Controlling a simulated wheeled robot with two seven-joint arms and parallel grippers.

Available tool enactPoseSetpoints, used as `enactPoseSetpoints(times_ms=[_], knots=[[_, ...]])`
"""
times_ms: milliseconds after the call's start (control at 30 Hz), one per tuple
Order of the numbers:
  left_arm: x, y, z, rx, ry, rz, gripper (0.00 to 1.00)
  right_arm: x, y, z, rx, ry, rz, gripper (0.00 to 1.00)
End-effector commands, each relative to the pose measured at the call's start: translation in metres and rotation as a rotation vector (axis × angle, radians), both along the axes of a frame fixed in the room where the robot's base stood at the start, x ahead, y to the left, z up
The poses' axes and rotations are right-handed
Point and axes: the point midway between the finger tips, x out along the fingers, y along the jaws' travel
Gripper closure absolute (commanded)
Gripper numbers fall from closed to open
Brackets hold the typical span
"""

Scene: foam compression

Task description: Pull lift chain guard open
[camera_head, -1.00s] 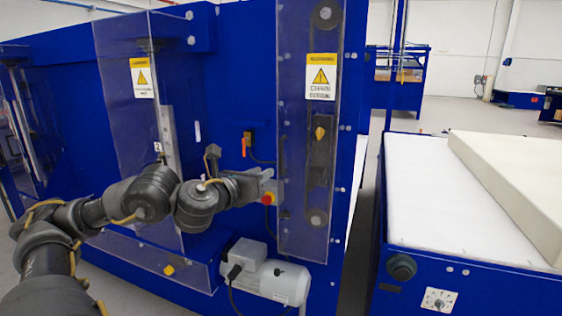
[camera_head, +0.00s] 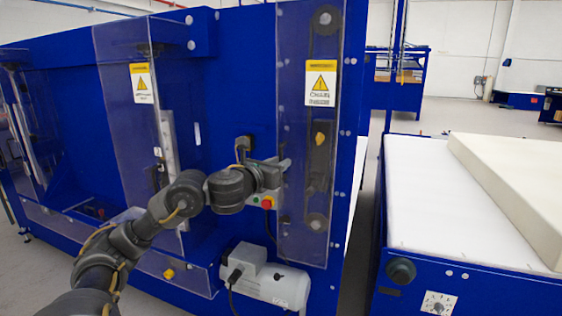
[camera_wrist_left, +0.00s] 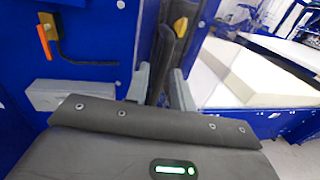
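The chain guard (camera_head: 303,200) is a tall, clear panel with a yellow-and-white chain warning label (camera_head: 320,83), standing closed over a dark chain and sprockets on the blue machine. A yellow knob (camera_head: 319,138) shows at its middle, and also in the left wrist view (camera_wrist_left: 180,26). My left gripper (camera_head: 284,165) is at the guard's left part, left of and below the knob. In the left wrist view its two grey fingers (camera_wrist_left: 161,88) stand apart, with the dark chain strip seen between them. Whether they touch the guard is unclear. My right gripper is out of view.
A small control box with a red button (camera_head: 267,202) sits just below my left gripper. An orange switch handle (camera_wrist_left: 44,42) is left of it. A grey motor (camera_head: 275,283) is lower down. A white-topped table (camera_head: 420,190) with a foam block (camera_head: 520,185) stands to the right.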

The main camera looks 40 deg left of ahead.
Motion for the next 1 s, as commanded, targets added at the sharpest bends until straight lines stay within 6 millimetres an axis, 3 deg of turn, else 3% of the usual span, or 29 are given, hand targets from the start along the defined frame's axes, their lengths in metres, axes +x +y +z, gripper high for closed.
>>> enactPoseSetpoints(times_ms=[200,467,700,1000], knots=[[0.015,0.002,0.0,-0.001,0.0,0.001,0.76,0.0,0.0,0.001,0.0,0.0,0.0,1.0],[0.017,0.002,0.0,0.001,0.0,0.0,0.76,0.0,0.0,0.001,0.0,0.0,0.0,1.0],[0.017,0.002,0.0,0.001,0.0,0.0,1.0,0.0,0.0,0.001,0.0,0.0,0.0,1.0],[0.017,0.002,0.0,0.001,0.0,0.0,1.0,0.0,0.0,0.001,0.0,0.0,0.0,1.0]])
